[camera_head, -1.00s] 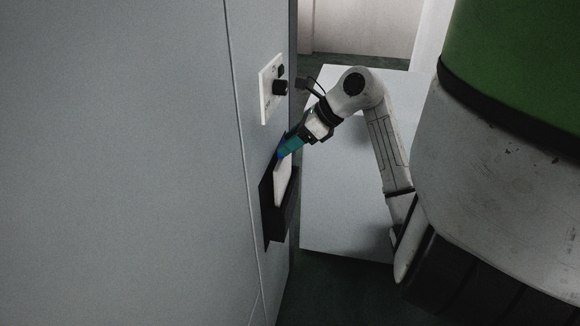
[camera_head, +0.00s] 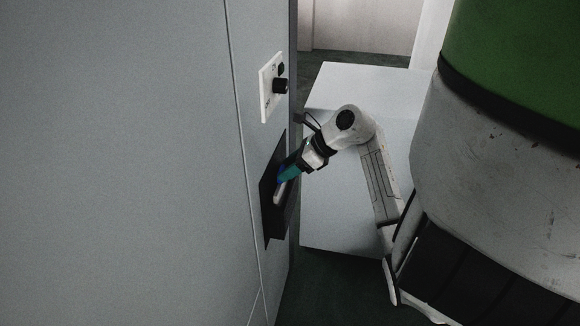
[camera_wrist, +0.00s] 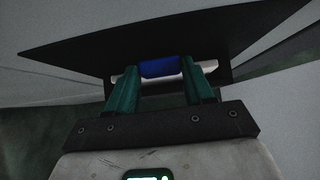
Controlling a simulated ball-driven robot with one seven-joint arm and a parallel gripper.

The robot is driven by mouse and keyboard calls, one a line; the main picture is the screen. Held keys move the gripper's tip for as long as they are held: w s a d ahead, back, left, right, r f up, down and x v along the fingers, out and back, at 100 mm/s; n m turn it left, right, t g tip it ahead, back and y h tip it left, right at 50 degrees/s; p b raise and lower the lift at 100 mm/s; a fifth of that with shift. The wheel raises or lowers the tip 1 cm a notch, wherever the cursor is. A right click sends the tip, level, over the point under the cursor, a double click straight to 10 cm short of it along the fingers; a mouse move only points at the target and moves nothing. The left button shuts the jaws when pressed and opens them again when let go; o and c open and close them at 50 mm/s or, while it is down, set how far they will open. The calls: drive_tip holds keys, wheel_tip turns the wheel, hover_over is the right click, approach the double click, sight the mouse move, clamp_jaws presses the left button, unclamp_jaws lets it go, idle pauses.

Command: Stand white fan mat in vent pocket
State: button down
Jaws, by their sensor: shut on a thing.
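The white fan mat (camera_head: 279,195) stands on edge at the black vent pocket (camera_head: 269,236) on the grey wall. Only its upper part shows; its lower part is hidden behind the pocket's front. My gripper (camera_head: 285,177), with teal fingers, is shut on the mat's top edge, at a blue part. In the wrist view my gripper (camera_wrist: 161,75) has its fingers on either side of the blue part (camera_wrist: 160,67), with a white strip of the mat (camera_wrist: 130,76) showing beside it. The dark pocket (camera_wrist: 90,57) spreads behind them. I cannot tell whether the mat touches the pocket's bottom.
A white panel with a black knob (camera_head: 279,86) is on the wall just above the pocket. A large pale box or table (camera_head: 345,215) stands to the right, below my arm. Dark floor shows at the bottom.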

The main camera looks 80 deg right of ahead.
drive_tip(key=shift+f, duration=0.2)
drive_tip(key=shift+c, duration=2.2)
unclamp_jaws()
drive_tip(key=shift+r, duration=0.1)
drive_tip(key=shift+r, duration=0.25)
drive_tip(key=d+b+v, duration=0.1)
drive_tip(key=v, duration=1)
drive_tip(key=shift+s+a+r, duration=0.3)
drive_tip(key=shift+a, duration=0.2)
